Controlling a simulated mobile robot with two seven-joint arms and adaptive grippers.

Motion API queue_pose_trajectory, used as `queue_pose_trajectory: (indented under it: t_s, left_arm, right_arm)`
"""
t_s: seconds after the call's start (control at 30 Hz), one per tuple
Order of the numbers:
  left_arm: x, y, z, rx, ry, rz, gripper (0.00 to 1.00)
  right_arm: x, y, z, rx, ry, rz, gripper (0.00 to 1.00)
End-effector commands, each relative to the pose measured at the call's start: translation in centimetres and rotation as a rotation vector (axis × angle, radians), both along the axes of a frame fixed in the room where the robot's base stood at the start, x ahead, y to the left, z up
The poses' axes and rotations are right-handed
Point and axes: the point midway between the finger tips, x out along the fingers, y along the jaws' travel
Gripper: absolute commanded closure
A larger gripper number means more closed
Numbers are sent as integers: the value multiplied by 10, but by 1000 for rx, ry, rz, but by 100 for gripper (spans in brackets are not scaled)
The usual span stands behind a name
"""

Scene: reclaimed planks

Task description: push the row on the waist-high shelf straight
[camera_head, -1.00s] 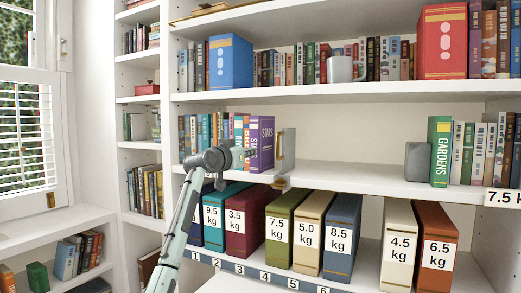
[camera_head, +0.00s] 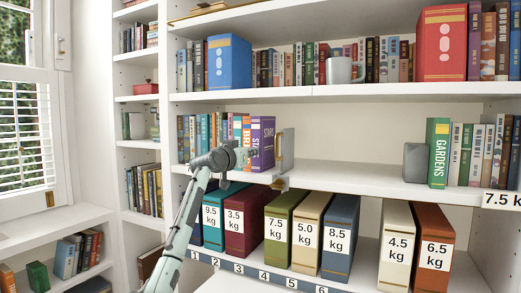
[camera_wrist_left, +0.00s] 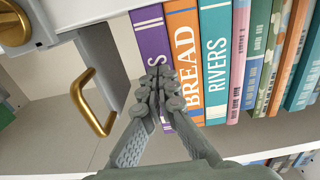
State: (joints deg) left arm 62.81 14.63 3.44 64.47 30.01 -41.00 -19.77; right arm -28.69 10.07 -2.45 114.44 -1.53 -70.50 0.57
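The row of books on the waist-high shelf (camera_head: 345,178) stands upright at the left. Its right end is the purple STARS book (camera_head: 263,135), then orange BREAD and teal RIVERS; a bookend with a brass handle (camera_head: 279,146) stands to its right. In the left wrist view I see STARS (camera_wrist_left: 150,38), BREAD (camera_wrist_left: 185,55), RIVERS (camera_wrist_left: 215,60) and the brass handle (camera_wrist_left: 92,100). My left gripper (camera_head: 250,155) is shut and empty, its fingertips (camera_wrist_left: 160,82) in front of the STARS and BREAD spines. I cannot tell whether they touch. My right gripper is not in view.
On the same shelf, a grey block (camera_head: 416,162) and the green GARDENS book (camera_head: 438,150) begin another row at the right. The middle of the shelf is clear.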

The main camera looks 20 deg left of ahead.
Motion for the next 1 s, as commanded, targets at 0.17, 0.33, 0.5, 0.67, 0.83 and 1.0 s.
queue_pose_trajectory:
  t_s: [0.17,0.33,0.5,0.67,0.83,1.0]
  left_arm:
    - [3,-1,0,1,0,0,100]
    - [-7,1,0,1,-1,0,100]
    - [-21,2,0,1,0,0,100]
    - [-32,3,0,1,0,1,100]
    - [-37,3,0,1,0,1,100]
    - [-37,3,0,0,0,0,100]
  right_arm:
    - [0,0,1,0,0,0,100]
    - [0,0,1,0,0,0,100]
    - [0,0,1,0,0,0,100]
    - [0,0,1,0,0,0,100]
    - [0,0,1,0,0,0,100]
    - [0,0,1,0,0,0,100]
